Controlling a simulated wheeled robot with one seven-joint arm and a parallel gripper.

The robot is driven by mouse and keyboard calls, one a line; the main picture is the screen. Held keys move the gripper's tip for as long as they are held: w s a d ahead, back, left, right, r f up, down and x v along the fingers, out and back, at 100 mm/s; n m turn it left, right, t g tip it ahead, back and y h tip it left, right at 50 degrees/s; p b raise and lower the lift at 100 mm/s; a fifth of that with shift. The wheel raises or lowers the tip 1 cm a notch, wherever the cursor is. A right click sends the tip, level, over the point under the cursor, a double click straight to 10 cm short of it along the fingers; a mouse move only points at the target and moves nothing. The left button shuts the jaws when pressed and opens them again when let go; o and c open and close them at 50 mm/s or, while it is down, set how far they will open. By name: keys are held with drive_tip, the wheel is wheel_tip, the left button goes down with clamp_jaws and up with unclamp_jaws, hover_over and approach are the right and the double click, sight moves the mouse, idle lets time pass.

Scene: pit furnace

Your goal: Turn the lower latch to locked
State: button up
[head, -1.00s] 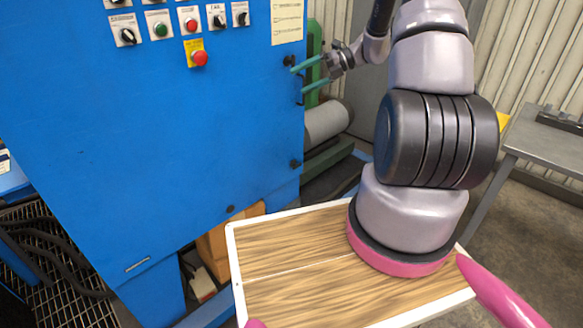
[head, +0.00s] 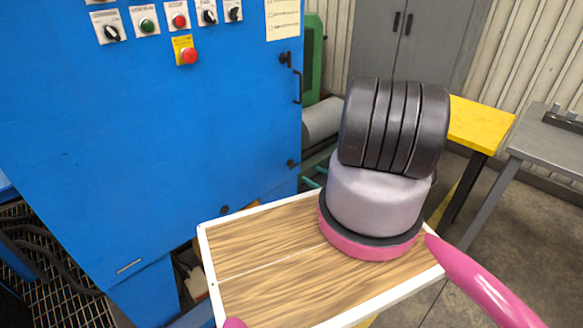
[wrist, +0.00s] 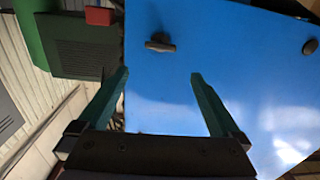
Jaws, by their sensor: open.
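The lower latch (head: 292,163) is a small dark handle near the right edge of the blue cabinet door in the head view. In the wrist view the latch (wrist: 160,43) is a short dark bar lying roughly crosswise on the blue panel, beyond my fingertips. My gripper (wrist: 161,74) is open and empty, its two teal fingers apart on either side of the latch's line and not visibly touching it. In the head view the teal fingers (head: 311,181) show just below and right of the latch. The rest of my gripper is hidden behind my arm.
An upper latch (head: 284,58) and a dark handle (head: 297,87) sit higher on the door edge. A dark round knob (wrist: 310,46) is at right in the wrist view. A green machine (wrist: 65,45) stands beside the cabinet. A yellow table (head: 480,125) stands at right.

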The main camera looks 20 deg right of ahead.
sight(296, 166)
drive_tip(key=shift+m+h, duration=0.3)
drive_tip(key=shift+m, duration=0.2)
drive_tip(key=x, duration=0.7)
drive_tip(key=f+x, duration=0.1)
drive_tip(key=x, duration=0.2)
drive_tip(key=shift+w+a, duration=0.1)
drive_tip(key=shift+a, duration=0.05)
drive_tip(key=c, duration=1.3)
